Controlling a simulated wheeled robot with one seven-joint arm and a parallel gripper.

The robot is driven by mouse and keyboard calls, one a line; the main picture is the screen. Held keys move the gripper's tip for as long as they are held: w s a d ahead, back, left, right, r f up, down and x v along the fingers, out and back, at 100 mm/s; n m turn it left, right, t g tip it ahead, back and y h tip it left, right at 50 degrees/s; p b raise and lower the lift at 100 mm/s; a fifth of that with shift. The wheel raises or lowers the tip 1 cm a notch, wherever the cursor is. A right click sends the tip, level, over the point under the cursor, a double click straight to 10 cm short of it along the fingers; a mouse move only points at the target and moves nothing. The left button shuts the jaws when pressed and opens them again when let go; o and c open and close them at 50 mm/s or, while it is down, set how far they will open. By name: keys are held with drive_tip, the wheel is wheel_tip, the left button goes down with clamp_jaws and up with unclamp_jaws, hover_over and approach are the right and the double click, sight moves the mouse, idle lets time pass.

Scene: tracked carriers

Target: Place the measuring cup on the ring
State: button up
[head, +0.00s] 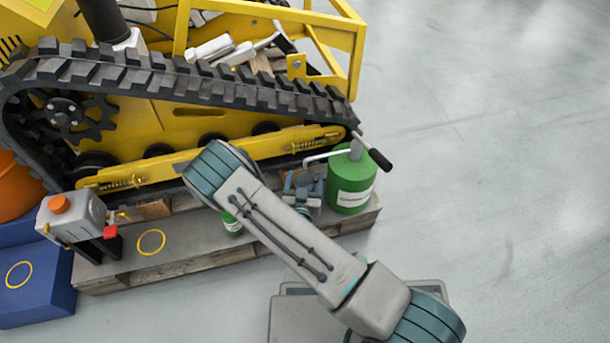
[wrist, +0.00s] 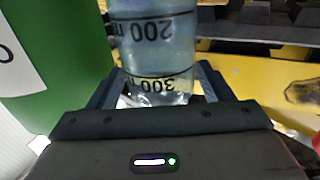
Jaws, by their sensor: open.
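The measuring cup (wrist: 155,45) is clear and bluish with black volume marks. In the wrist view it stands between the two fingers of my gripper (wrist: 160,82), which is open around it. I cannot tell whether either finger touches it. In the head view my arm and gripper cover most of that spot beside the green can. A yellow ring (head: 139,244) is marked on the grey pallet top, left of my arm. Another yellow ring (head: 8,276) is marked on a blue box at the far left. Both rings are empty.
A green can (head: 350,180) with a black-tipped handle stands right of my gripper; it fills the left of the wrist view (wrist: 65,50). A small green tin (head: 232,226) is beside my arm. A grey device (head: 75,215) stands left of the pallet ring. The yellow tracked carrier (head: 200,125) rises behind.

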drive_tip(key=s+a+p, duration=0.1)
drive_tip(key=s+p, duration=0.2)
drive_tip(key=s, duration=0.8)
drive_tip(key=w+r+m+g, duration=0.4)
drive_tip(key=w+g, duration=0.3)
wheel_tip(320, 180, up, 10)
drive_tip(key=n+g+y, duration=0.1)
drive_tip(key=g+y, duration=0.2)
drive_tip(key=g, duration=0.1)
drive_tip(key=s+d+r+n+g+h, duration=0.1)
drive_tip(key=s+d+r+n+g, duration=0.3)
drive_tip(key=s+d+r, duration=1.2)
drive_tip(key=s+r+g, duration=0.1)
drive_tip(key=s+r, duration=0.1)
drive_tip(key=s, duration=0.1)
drive_tip(key=shift+s+g, duration=0.4)
